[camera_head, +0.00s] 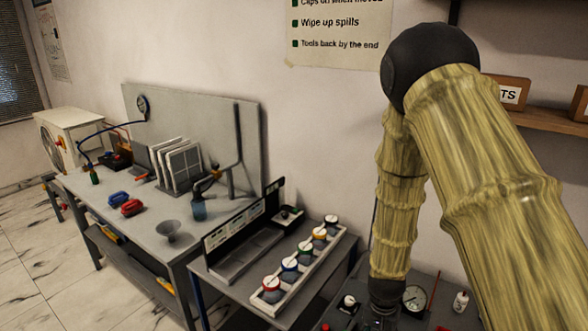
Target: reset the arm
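My arm comes in from the right in yellowish, wood-grained sleeves with a black elbow joint. Its forearm hangs straight down, and its dark lower end, where my gripper (380,317) is, reaches the bottom edge of the picture. The fingers are too dark and cut off to tell whether they are open or shut, or whether they hold anything. A round dial gauge (415,299) with a pale face stands just right of this lower end, on a dark bench top (446,292).
A red rod (434,290) and a small white bottle (460,301) stand right of the gauge. Left, a rack (312,268) holds several colour-ringed gauges beside a grey tray (236,261). Farther left is a workbench (139,222) with a funnel (168,230). A shelf (545,120) with boxes is behind my arm.

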